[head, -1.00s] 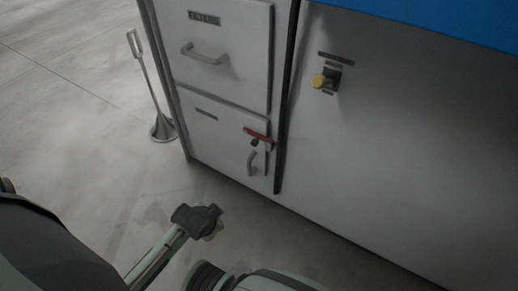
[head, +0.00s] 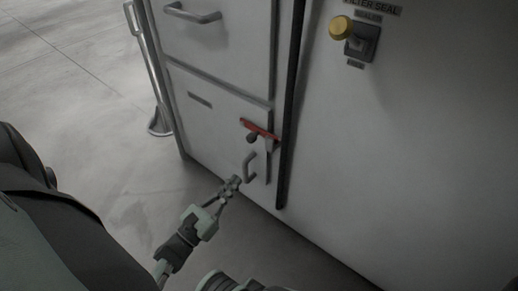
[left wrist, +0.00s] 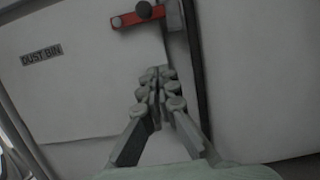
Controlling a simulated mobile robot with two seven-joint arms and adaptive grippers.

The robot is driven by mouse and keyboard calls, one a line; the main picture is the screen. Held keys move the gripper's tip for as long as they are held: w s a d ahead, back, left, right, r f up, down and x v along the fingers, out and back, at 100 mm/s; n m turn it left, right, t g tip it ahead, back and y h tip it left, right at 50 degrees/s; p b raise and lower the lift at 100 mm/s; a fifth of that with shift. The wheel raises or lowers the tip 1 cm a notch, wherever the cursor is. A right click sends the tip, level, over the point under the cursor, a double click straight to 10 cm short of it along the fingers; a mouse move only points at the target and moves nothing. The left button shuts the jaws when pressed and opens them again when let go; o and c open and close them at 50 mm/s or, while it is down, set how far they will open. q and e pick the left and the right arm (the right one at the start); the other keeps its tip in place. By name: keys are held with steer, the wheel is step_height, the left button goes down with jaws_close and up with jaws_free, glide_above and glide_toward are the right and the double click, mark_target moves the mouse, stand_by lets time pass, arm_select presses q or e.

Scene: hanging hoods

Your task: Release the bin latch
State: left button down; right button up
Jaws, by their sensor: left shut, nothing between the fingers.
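The bin latch is a red bar (head: 260,129) with a dark round knob (head: 252,139), at the upper right of the lower cabinet door (head: 205,120). In the left wrist view the red bar (left wrist: 138,17) and its dark knob (left wrist: 144,10) are at the top, above my fingers, and the door bears a "DUST BIN" label (left wrist: 41,55). A grey handle (head: 249,167) is below the latch. My left gripper (head: 232,183) is shut and empty, just below and left of the handle, lower than the latch. In the wrist view its fingertips (left wrist: 160,75) hide the handle. My right gripper is not in view.
The upper drawer has a grey handle (head: 192,15). To the right, a yellow knob (head: 341,27) sits on a dark mount under a "FILTER SEAL" label. A metal stand (head: 150,75) is left of the cabinet. The floor (head: 75,85) at left is clear.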

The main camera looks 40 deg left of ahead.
mark_target(253, 135)
arm_select(q)
steer(key=w+r, duration=0.6)
steer(key=w, duration=0.3)
steer(key=shift+w+d+r, duration=0.25)
steer(key=shift+w+d, duration=0.1)
steer(key=shift+d+r+n+y+p, duration=0.2)
steer(key=shift+r+n+y+p, duration=0.35)
steer(key=shift+n, duration=0.45)
steer(key=shift+s+f, duration=0.1)
steer(key=shift+f, duration=0.05)
